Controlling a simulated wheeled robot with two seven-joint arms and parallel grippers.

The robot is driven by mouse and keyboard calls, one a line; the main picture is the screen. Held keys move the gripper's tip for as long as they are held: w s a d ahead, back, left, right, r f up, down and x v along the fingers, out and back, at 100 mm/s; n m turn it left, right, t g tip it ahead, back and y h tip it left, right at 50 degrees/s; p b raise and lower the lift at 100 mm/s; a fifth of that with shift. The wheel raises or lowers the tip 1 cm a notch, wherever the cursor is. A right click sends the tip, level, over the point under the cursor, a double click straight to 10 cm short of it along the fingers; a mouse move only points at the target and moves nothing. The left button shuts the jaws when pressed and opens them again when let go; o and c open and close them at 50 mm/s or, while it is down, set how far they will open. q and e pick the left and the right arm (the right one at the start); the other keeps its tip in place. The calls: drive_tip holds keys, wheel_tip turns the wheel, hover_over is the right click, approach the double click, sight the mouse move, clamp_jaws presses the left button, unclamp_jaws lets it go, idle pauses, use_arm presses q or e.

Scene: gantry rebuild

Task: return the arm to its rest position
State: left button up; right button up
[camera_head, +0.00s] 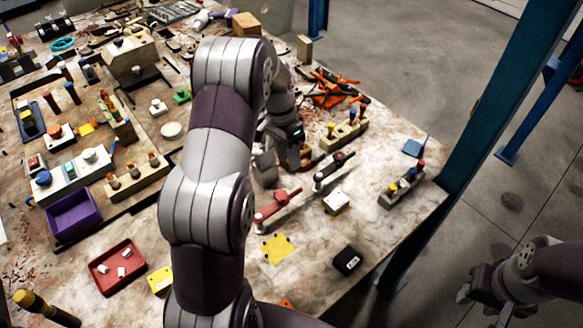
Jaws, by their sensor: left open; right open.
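My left arm (205,165) rises from the bottom middle of the view, bends at the top and comes down over the worktable (395,130). My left gripper (280,165) is low over the table, partly hidden behind the arm. Its jaws are open, and I see nothing clearly held. My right arm (555,270) comes in at the lower right. My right gripper (470,295) is open and empty, off the table's right side over the grey floor.
Near the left gripper are a red-handled tool (278,207), a black-handled tool (335,170) and a peg block (345,132). A red tray (103,275) and purple bin (73,215) lie left. A blue post (470,120) stands between table and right arm.

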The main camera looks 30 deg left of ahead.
use_arm(q)
drive_tip(key=shift+a+r, duration=0.2)
drive_tip(key=shift+r, duration=0.6)
use_arm(e)
drive_tip(key=shift+r, duration=0.85)
use_arm(q)
drive_tip(key=shift+w, duration=0.1)
